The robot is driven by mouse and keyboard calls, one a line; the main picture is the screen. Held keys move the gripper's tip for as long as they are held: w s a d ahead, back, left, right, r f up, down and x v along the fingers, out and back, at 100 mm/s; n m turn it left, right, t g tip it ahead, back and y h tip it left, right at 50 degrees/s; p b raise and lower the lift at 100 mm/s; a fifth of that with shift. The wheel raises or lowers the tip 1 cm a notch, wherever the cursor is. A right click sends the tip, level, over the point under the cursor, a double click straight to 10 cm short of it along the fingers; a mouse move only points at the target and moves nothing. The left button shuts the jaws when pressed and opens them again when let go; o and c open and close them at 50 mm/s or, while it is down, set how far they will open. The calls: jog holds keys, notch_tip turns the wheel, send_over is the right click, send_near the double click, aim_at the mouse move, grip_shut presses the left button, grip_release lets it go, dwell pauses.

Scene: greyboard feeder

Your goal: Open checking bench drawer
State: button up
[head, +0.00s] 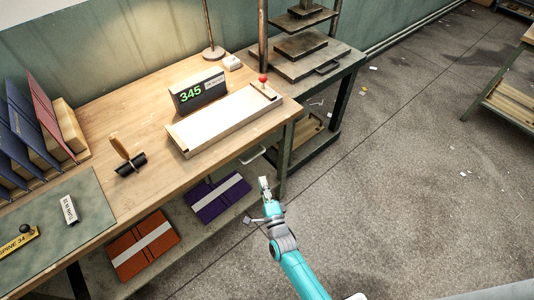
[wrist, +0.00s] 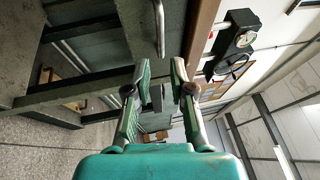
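The checking bench (head: 130,90) has a wooden top and fills the left and middle of the head view. A pale bar handle (head: 252,155) shows under its front edge, near the right end. The drawer front is mostly hidden below the top there. In the wrist view, which is turned sideways, the handle (wrist: 160,28) is a silver bar by a grey-green front (wrist: 138,28) beside the brown top edge. The front looks shut. My gripper (head: 264,183) is in front of the bench, right of and nearer than the handle. In the wrist view my gripper (wrist: 161,76) is open and empty, apart from the handle.
A long white tray-like box (head: 222,122) and a 345 display (head: 198,90) stand on the bench. Purple (head: 219,197) and orange (head: 142,245) bundles lie on the lower shelf. A dark press stand (head: 310,62) adjoins at the right. The floor (head: 420,180) to the right is open.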

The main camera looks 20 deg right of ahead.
aim_at(255, 157)
jog(key=x, duration=1.1)
jog(key=shift+d, duration=0.1)
grip_shut()
